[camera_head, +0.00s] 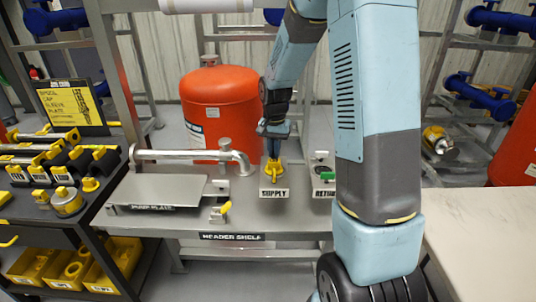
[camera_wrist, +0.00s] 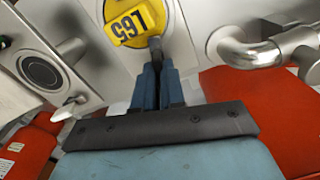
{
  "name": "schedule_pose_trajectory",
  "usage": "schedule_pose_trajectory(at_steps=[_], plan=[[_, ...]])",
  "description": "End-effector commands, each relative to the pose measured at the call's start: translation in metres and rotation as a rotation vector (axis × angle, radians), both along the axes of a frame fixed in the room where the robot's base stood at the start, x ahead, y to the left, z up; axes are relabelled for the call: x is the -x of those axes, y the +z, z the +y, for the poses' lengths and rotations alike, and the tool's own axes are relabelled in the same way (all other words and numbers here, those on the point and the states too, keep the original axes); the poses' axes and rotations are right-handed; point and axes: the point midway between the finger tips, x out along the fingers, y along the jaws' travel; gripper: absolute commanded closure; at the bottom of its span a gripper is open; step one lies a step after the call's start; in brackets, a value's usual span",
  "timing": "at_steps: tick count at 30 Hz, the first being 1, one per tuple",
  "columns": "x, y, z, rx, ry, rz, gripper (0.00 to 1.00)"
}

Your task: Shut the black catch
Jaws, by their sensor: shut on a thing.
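My gripper (camera_head: 273,150) reaches down over the station marked SUPPLY on the grey shelf. In the wrist view my gripper (camera_wrist: 156,72) has its two blue fingers close together on a small dark piece, which looks like the black catch (camera_wrist: 155,48). This piece is at the edge of a yellow round fitting (camera_wrist: 165,15) with a yellow numbered tag (camera_wrist: 135,25). The yellow fitting also shows in the head view (camera_head: 273,168), below the fingers. The fingers hide much of the catch, so I cannot tell how far it is turned.
The RETURN station (camera_head: 321,172) stands just right of SUPPLY. A bent silver pipe (camera_head: 190,155) and a flat pump plate (camera_head: 155,189) are on the left. A red tank (camera_head: 218,100) stands behind the shelf. A small yellow-handled valve (camera_head: 221,212) sits near the front edge.

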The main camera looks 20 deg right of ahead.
Motion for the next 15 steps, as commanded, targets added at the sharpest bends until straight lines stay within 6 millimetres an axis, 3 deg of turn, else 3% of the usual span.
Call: schedule_pose_trajectory(at_steps=[6, 15], plan=[[-0.0010, 0.0004, 0.0033, -0.002, 0.183, -0.004, 1.00], [-0.0003, 0.0000, 0.0037, -0.002, 0.214, -0.002, 1.00]])
